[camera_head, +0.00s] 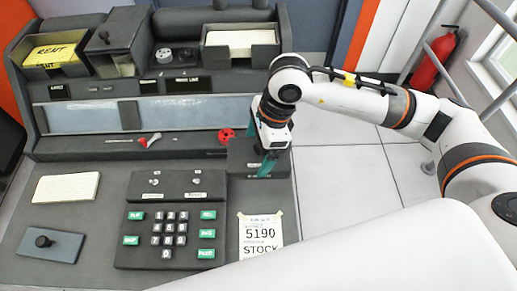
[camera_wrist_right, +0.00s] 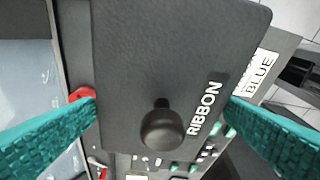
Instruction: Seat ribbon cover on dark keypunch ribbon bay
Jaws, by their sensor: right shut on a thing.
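The ribbon cover (camera_wrist_right: 165,55) fills the middle of the right wrist view, a dark plate with a round black knob and white RIBBON lettering. My right gripper (camera_wrist_right: 162,112) is shut on it, with one teal finger at each side edge. In the head view, my right gripper (camera_head: 267,165) is low over the right end of the dark keypunch (camera_head: 110,190), at the ribbon bay area (camera_head: 243,157). The bay opening is hidden, and I cannot tell whether the cover rests fully in it. A BLUE label (camera_wrist_right: 256,74) shows beside the cover. My left gripper is not in view.
A second dark plate with a knob (camera_head: 55,243) lies at front left, near a cream card stack (camera_head: 66,188). A keypad (camera_head: 172,232) and a 5190 STOCK paper (camera_head: 260,236) lie in front. A red spool (camera_head: 226,135) is close left of the gripper.

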